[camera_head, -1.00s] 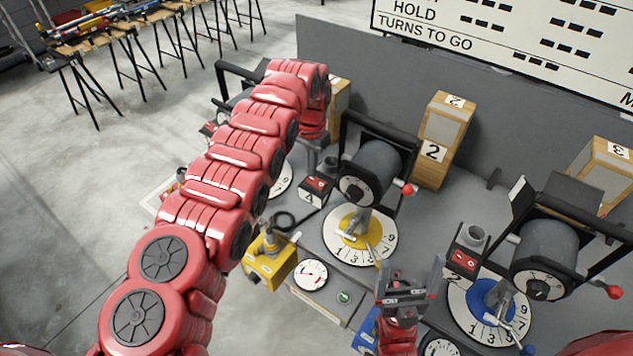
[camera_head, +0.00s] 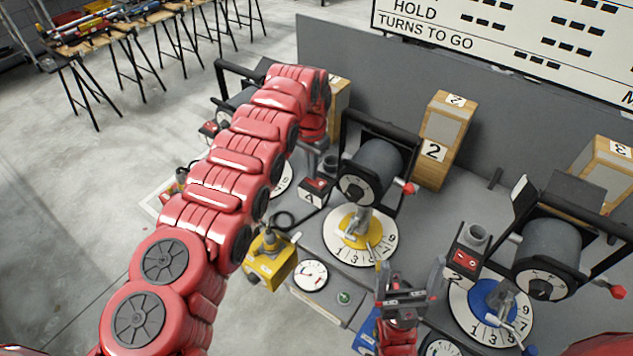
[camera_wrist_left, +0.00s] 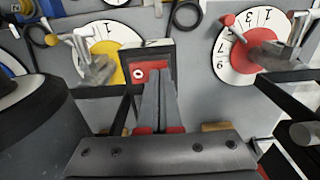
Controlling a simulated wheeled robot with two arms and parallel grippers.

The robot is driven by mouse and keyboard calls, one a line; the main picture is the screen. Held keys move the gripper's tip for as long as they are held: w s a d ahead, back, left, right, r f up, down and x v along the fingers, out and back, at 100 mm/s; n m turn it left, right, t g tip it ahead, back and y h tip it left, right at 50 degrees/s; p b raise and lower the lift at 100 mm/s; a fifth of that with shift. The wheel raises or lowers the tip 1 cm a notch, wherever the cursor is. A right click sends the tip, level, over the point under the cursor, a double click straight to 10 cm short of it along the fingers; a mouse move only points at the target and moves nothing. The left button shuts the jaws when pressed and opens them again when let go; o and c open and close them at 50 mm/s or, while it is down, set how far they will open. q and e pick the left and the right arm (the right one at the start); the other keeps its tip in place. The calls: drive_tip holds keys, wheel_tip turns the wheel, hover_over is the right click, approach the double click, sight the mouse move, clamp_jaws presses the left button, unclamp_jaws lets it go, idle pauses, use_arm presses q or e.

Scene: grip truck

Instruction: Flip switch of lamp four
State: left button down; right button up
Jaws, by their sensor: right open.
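No lamp marked four shows; the wooden lamp boxes I can read carry 2 (camera_head: 433,152) and 3 (camera_head: 619,150). A red switch box (camera_head: 316,187) stands left of the yellow dial (camera_head: 350,248). In the left wrist view a red switch plate with a white ring (camera_wrist_left: 138,73) lies between the yellow and red dials. My left gripper (camera_wrist_left: 160,82) has its fingers together and overlaps this plate; I cannot tell whether it touches. My right gripper (camera_head: 410,275) is open and empty, in front of the yellow and blue dials.
Another red switch box (camera_head: 467,257) stands beside the blue dial (camera_head: 484,292). Grey drums in black frames (camera_head: 375,168) rise behind the dials. A yellow block (camera_head: 270,268) is at the near edge. A grey panel (camera_head: 400,70) closes the back.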

use_arm(q)
drive_tip(key=shift+f, duration=0.15)
drive_tip(key=shift+r, duration=2.3)
drive_tip(key=shift+r+p, duration=0.6)
drive_tip(key=shift+r, duration=0.7)
drive_tip(key=shift+s+f, duration=0.1)
drive_tip(key=shift+f, duration=0.05)
